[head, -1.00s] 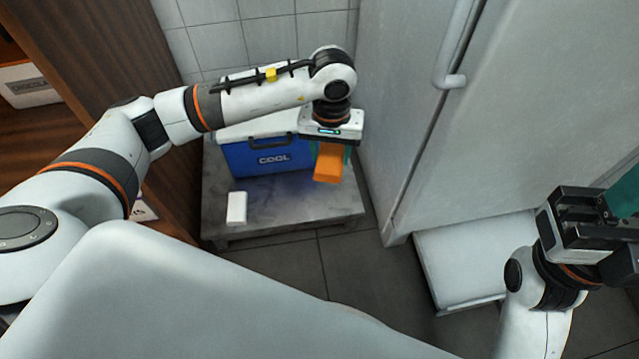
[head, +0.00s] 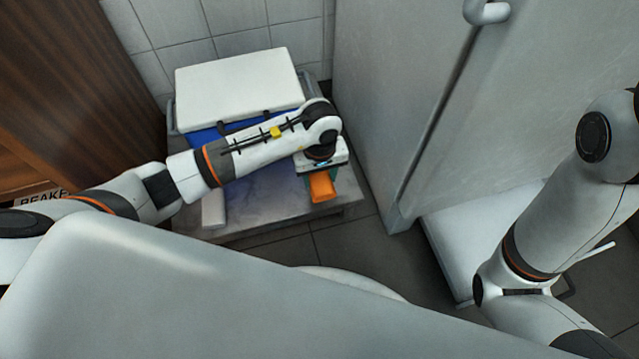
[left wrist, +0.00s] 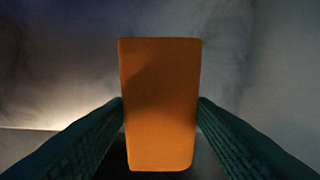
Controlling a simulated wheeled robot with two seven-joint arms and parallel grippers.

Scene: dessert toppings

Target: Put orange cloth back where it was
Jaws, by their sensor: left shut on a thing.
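The orange cloth (head: 322,187) is a folded block, held by my left gripper (head: 320,178) over the right part of the low grey platform (head: 262,212). In the left wrist view the orange cloth (left wrist: 160,104) sits between the two green fingers of my left gripper (left wrist: 160,115), which are shut on its sides. I cannot tell whether the cloth touches the platform. My right gripper is out of view; only my right arm shows at the right.
A blue cooler with a white lid (head: 240,84) stands at the back of the platform, partly behind my left arm. A white block (head: 213,209) lies at the platform's front left. A fridge (head: 420,90) stands close on the right.

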